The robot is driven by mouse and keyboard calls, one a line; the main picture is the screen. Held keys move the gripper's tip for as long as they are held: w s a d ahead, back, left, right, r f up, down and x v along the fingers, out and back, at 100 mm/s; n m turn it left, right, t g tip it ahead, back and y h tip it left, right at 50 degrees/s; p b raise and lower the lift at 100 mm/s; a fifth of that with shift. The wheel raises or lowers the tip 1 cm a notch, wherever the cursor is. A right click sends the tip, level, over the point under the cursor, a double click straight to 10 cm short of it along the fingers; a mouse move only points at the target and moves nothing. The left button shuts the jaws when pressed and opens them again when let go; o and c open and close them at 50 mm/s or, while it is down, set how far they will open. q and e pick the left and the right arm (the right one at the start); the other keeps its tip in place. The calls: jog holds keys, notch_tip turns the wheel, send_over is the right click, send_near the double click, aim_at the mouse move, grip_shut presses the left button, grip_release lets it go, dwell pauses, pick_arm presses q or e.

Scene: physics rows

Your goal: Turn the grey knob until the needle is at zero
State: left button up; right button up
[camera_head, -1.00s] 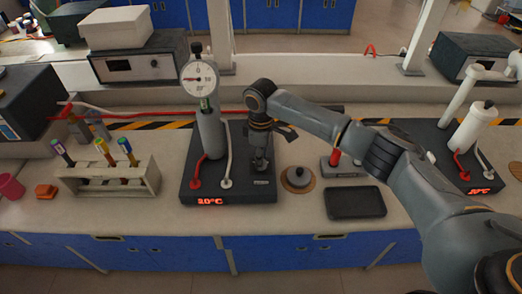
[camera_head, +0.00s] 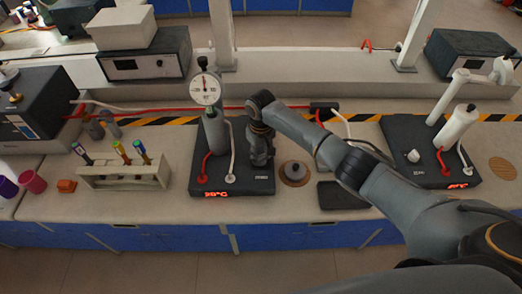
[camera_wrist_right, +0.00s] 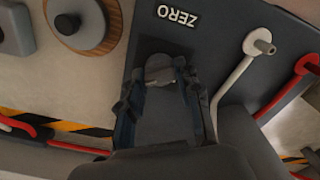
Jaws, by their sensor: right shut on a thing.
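The white round dial (camera_head: 205,88) stands on top of the grey cylinder of the left black instrument (camera_head: 245,188). Its thin needle points about straight up, but the scale marks are too small to read exactly. My right gripper (camera_head: 260,162) points down onto the right part of this instrument and covers the grey knob in the head view. In the right wrist view, the grey knob (camera_wrist_right: 158,70) shows between the fingers of my right gripper (camera_wrist_right: 160,88), which is shut on it, beside the printed word ZERO (camera_wrist_right: 178,14). My left gripper is out of view.
A tube rack (camera_head: 125,175) stands to the left. A round grey weight on a wooden disc (camera_head: 294,173) and a dark tray (camera_head: 342,196) lie to the right. A second black instrument (camera_head: 405,160) stands further right. Red and white hoses rise near my gripper.

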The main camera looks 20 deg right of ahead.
aim_at(261, 156)
jog(key=shift+m, duration=0.4)
jog(key=o, duration=1.2)
jog(key=shift+c, duration=0.2)
notch_tip(261, 156, up, 12)
